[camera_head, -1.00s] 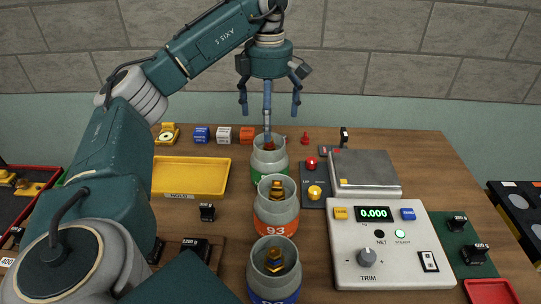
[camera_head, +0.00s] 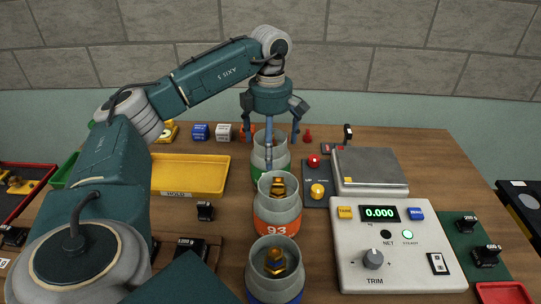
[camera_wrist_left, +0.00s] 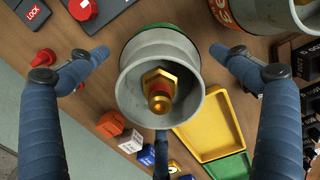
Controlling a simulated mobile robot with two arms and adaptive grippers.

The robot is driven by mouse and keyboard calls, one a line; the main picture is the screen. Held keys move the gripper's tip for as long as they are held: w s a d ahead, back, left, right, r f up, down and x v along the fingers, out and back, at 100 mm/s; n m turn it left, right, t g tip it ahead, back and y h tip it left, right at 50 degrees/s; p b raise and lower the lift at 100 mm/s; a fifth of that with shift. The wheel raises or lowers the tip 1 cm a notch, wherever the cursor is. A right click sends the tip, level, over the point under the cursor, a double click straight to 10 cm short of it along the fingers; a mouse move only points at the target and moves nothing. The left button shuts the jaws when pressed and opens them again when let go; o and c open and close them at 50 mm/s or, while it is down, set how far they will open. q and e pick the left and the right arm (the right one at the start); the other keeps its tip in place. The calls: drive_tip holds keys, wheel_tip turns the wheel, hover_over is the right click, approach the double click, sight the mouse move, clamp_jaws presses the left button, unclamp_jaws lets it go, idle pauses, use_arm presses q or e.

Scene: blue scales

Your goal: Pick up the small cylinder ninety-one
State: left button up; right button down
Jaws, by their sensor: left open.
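Three grey cylinders stand in a row in the head view. The farthest (camera_head: 270,153) has a green band; its number is not readable. The middle one (camera_head: 277,208) has an orange band marked 93, and the nearest (camera_head: 275,275) has a blue band. My left gripper (camera_head: 269,138) is open above and around the green-banded cylinder, pointing down. In the left wrist view the open grey mouth of this cylinder (camera_wrist_left: 127,92) lies between my spread fingers, with a brass hex piece (camera_wrist_left: 158,82) inside. The fingers appear apart from its wall. My right gripper is not in view.
The scale console (camera_head: 400,270) reading 0.000 and a steel weighing plate (camera_head: 370,168) stand right of the row. A yellow tray (camera_head: 205,160) lies left. Blue, white and orange blocks stand behind. A red knob (camera_head: 313,160) and yellow knob (camera_head: 317,190) are close on the right.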

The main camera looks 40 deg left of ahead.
use_arm(q)
wheel_tip(320, 180, down, 2)
drive_tip(key=shift+f, duration=0.1)
drive_tip(key=c, duration=1.7)
drive_tip(key=shift+c, duration=0.6)
drive_tip(key=shift+w+a+r, duration=0.1)
drive_tip(key=shift+w+r, duration=0.1)
drive_tip(key=shift+r, duration=0.75)
wheel_tip(320, 180, up, 7)
drive_tip(key=shift+b, duration=0.5)
wheel_tip(320, 180, up, 11)
drive_tip(key=p, duration=0.5)
drive_tip(key=shift+r, duration=0.15)
